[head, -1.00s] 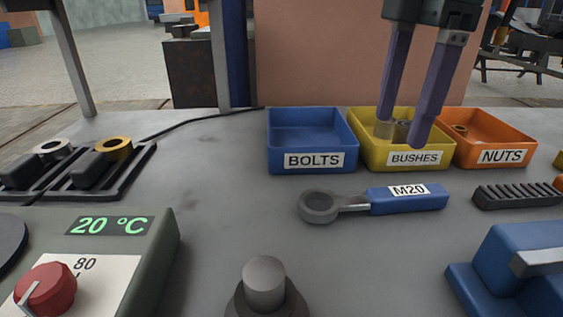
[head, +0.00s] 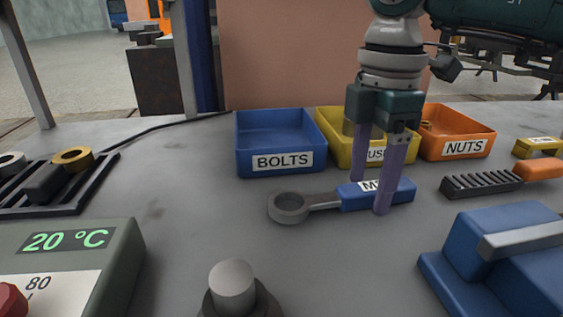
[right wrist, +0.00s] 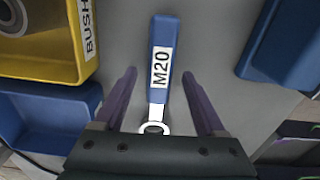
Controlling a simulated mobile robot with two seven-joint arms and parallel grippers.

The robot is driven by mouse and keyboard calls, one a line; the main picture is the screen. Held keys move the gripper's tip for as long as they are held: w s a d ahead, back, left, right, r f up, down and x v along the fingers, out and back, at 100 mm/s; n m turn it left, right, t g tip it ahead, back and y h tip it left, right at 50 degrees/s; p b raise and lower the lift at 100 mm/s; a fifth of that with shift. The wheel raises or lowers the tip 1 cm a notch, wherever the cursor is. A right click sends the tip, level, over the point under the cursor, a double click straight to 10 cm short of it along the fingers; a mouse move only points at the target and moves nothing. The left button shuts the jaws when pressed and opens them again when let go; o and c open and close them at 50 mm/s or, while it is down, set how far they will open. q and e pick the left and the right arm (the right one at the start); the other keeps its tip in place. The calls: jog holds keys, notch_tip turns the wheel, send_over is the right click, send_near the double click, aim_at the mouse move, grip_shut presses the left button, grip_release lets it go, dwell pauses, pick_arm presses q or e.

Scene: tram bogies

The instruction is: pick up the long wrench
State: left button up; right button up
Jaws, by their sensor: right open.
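The long wrench (head: 325,200) lies flat on the grey bench, with a blue handle labelled M20 and a grey ring end at the left. My right gripper (head: 370,198) is open and empty, pointing down at the blue handle. One finger shows behind the handle and the other in front of it. In the right wrist view the wrench (right wrist: 159,70) runs between the two spread fingers of my right gripper (right wrist: 164,85), apart from both. Its ring end is partly hidden by the gripper body. My left gripper is not in view.
Behind the wrench stand a blue BOLTS bin (head: 270,140), a yellow BUSHES bin (head: 335,150) and an orange NUTS bin (head: 460,135). A brush (head: 485,184) and a blue block-like fixture (head: 505,255) are at the right. A grey post (head: 232,285) stands in front.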

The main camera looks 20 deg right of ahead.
grip_shut()
dwell(0.5)
